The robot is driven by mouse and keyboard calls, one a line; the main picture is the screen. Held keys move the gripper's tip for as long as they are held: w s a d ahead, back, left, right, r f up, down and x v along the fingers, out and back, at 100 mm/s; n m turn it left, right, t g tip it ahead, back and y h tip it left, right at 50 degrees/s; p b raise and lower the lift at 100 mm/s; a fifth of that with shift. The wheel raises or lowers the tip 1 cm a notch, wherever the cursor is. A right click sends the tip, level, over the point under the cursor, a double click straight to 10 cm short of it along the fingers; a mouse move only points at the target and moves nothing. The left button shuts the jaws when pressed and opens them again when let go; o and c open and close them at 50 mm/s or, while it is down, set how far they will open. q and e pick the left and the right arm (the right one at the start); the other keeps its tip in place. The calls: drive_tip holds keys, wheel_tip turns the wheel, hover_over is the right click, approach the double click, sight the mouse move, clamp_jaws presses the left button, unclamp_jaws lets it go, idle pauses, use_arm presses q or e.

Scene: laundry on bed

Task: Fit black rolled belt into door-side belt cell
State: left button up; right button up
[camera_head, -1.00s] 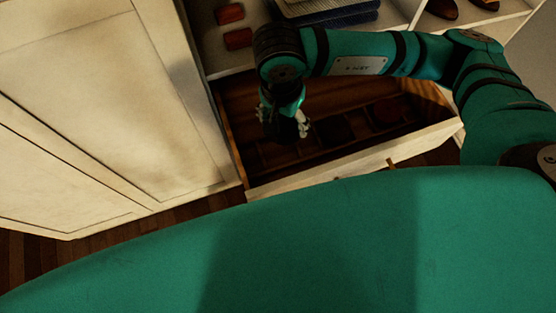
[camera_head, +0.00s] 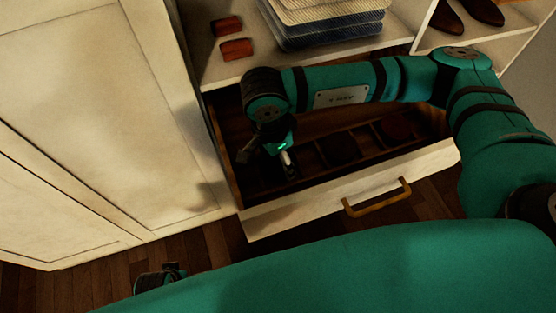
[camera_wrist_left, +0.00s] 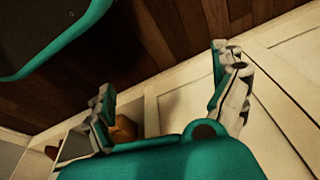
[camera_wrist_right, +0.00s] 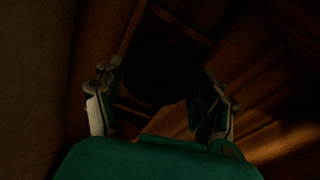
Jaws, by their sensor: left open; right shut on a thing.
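The black rolled belt (camera_wrist_right: 155,75) is a very dark round shape between the fingers of my right gripper (camera_wrist_right: 160,105), which is shut on it. In the head view my right gripper (camera_head: 268,158) is inside the open drawer (camera_head: 350,190), over its left end by the white door (camera_head: 110,120). The belt cell there is dark and mostly hidden by the gripper; I cannot tell whether the belt touches the cell's floor or walls. My left gripper (camera_wrist_left: 168,95) is open and empty, and also shows low over the floor in the head view (camera_head: 162,276).
Divided cells to the right hold a dark roll (camera_head: 340,148) and a reddish-brown roll (camera_head: 396,127). Two red items (camera_head: 236,49) and folded cloths (camera_head: 325,22) sit on the shelf above. Brown shoes (camera_head: 447,18) stand right. The drawer has a brass handle (camera_head: 376,198).

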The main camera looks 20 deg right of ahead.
sight(272, 163)
drive_tip(key=shift+f, duration=0.95)
use_arm(q)
drive_tip(key=shift+w+r, duration=0.15)
drive_tip(key=shift+r, duration=0.25)
use_arm(e)
drive_tip(key=o, duration=1)
use_arm(q)
drive_tip(key=shift+w+r, duration=0.1)
drive_tip(key=shift+r, duration=0.2)
use_arm(e)
drive_tip(key=o, duration=0.4)
use_arm(q)
drive_tip(key=shift+r, duration=0.1)
drive_tip(key=f, duration=0.1)
drive_tip(key=s+f, duration=0.1)
drive_tip(key=f, duration=0.1)
drive_tip(key=f+p, duration=0.1)
drive_tip(key=shift+s+a+f, duration=0.1)
drive_tip(key=shift+s+f, duration=0.15)
use_arm(e)
wheel_tip(272, 163, up, 12)
drive_tip(key=a, duration=0.1)
drive_tip(key=shift+s+a, duration=0.15)
drive_tip(key=shift+a, duration=0.05)
